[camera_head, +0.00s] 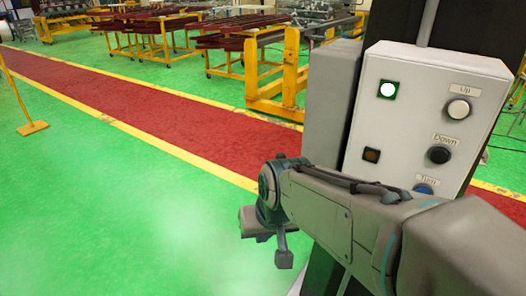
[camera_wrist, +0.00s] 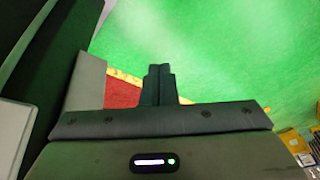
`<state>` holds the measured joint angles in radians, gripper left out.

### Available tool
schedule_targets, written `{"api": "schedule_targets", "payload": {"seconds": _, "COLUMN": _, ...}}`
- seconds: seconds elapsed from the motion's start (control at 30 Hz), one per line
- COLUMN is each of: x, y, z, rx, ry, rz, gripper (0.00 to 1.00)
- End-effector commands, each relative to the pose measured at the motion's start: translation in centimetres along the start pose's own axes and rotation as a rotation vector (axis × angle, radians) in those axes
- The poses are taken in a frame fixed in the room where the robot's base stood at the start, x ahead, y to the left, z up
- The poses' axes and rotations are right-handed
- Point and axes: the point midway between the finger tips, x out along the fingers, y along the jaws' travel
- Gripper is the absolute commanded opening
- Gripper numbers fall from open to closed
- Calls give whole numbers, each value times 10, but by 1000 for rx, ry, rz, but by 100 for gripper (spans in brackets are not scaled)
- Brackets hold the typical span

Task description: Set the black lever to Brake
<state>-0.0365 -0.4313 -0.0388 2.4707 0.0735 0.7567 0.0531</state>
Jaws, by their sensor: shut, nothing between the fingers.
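I see no black lever and no Brake marking in either view. A light grey control box (camera_head: 405,110) stands at the right in the head view. Its front carries a white Up button (camera_head: 458,109), a black Down button (camera_head: 439,155) and a blue Turn button (camera_head: 424,189), partly covered by my arm. My gripper (camera_head: 284,260) hangs at the left end of my arm, below and left of the box. The wrist view shows its fingers (camera_wrist: 157,72) together, empty, over green floor.
A lit white-green indicator (camera_head: 387,89) and a dark amber one (camera_head: 371,155) are on the box. A grey housing (camera_head: 329,104) adjoins its left side. Yellow frames (camera_head: 287,75) stand behind. Green floor (camera_head: 130,215) is open at left, beside a red walkway (camera_head: 130,97).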

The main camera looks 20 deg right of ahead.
Motion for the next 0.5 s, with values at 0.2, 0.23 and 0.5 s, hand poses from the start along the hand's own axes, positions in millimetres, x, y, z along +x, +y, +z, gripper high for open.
{"api": "schedule_targets", "payload": {"seconds": 0.2, "x": 65, "y": -22, "z": -99, "rx": 312, "ry": 258, "rz": -152, "gripper": 0}}
{"api": "schedule_targets", "payload": {"seconds": 0.23, "x": 73, "y": -22, "z": -114, "rx": 363, "ry": 300, "rz": -165, "gripper": 0}}
{"api": "schedule_targets", "payload": {"seconds": 0.5, "x": 143, "y": 17, "z": -224, "rx": 811, "ry": 709, "rz": -157, "gripper": 0}}
